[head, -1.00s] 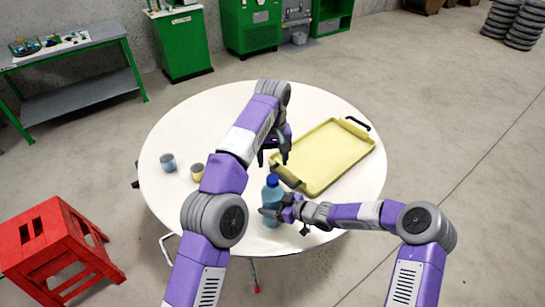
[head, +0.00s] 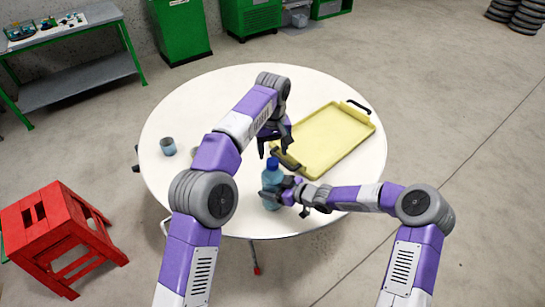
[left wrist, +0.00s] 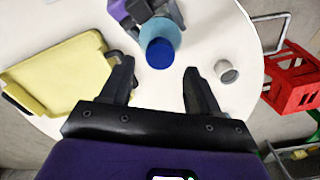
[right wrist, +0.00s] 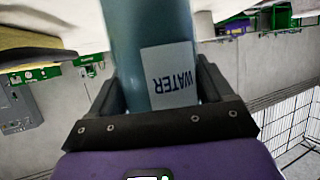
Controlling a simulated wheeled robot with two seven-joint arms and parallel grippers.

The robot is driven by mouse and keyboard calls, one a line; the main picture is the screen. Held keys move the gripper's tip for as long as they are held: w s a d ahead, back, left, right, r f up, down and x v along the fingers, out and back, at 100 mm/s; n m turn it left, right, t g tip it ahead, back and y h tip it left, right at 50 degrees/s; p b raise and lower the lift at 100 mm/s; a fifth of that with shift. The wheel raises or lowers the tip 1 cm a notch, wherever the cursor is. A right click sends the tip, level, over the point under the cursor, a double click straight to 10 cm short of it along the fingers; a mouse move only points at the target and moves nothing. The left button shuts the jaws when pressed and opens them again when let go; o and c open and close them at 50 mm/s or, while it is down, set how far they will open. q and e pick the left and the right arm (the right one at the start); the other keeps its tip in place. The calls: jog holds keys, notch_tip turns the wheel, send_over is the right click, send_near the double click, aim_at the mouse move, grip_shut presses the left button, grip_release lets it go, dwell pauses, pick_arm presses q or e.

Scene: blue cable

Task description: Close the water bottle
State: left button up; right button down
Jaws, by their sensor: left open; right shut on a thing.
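The water bottle (head: 270,197) is light blue and stands upright near the table's front edge. Its dark blue cap (head: 272,164) sits on top; I cannot tell how tight it is. My right gripper (right wrist: 158,85) is shut around the bottle's body beside the WATER label (right wrist: 170,75). My left gripper (head: 273,153) is open and empty, just behind the cap in the head view. In the left wrist view the cap (left wrist: 159,53) lies just past the open fingertips, centred between them, with the bottle's shoulder (left wrist: 172,33) around it.
A yellow tray (head: 325,142) lies right of my left gripper. A grey-blue cup (head: 168,147) stands at the table's left; another cup (head: 196,152) is mostly hidden by my left arm. A red stool (head: 55,230) stands at the left. The table's front left is clear.

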aim_at(272, 161)
pick_arm(q)
jog(key=shift+f, duration=2.3)
jog(key=c, duration=1.1)
jog(key=shift+o, duration=0.2)
jog(key=m, duration=0.3)
jog(key=shift+m, duration=0.4)
jog(key=m, duration=0.5)
jog(key=o, duration=1.2)
jog(key=shift+c, duration=0.2)
jog(key=shift+r, duration=2.3)
